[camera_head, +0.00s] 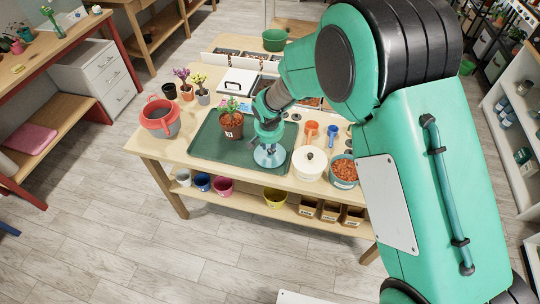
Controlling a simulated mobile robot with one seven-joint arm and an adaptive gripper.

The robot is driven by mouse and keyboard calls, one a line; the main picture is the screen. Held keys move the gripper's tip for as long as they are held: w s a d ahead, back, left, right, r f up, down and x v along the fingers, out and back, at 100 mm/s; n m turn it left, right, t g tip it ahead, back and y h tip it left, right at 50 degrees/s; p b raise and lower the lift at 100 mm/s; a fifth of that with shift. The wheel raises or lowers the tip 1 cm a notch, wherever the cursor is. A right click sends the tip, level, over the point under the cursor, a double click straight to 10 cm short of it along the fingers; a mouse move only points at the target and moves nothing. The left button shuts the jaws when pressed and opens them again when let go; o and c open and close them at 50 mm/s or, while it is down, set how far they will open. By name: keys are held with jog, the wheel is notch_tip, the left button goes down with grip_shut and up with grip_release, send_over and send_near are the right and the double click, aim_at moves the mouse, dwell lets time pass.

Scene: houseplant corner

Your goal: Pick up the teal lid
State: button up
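The teal lid (271,157) shows as a pale blue-teal disc at the front right part of the dark green tray (208,153) on the wooden table. My gripper (268,142) points down directly over the middle of the lid and hides its centre. The fingertips are too small and covered to tell whether they are open or shut, or whether they touch the lid. I cannot tell whether the lid lies flat on the tray or is raised.
A potted plant (231,124) stands on the tray left of my gripper. A white lidded pot (308,165) stands close to the right, beside a bowl of orange-brown pellets (344,172). Orange (311,130) and blue (332,134) scoops lie behind.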

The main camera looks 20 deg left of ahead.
aim_at(264, 158)
jog(key=shift+b+x, duration=0.35)
jog(key=shift+x, duration=1.6)
grip_shut()
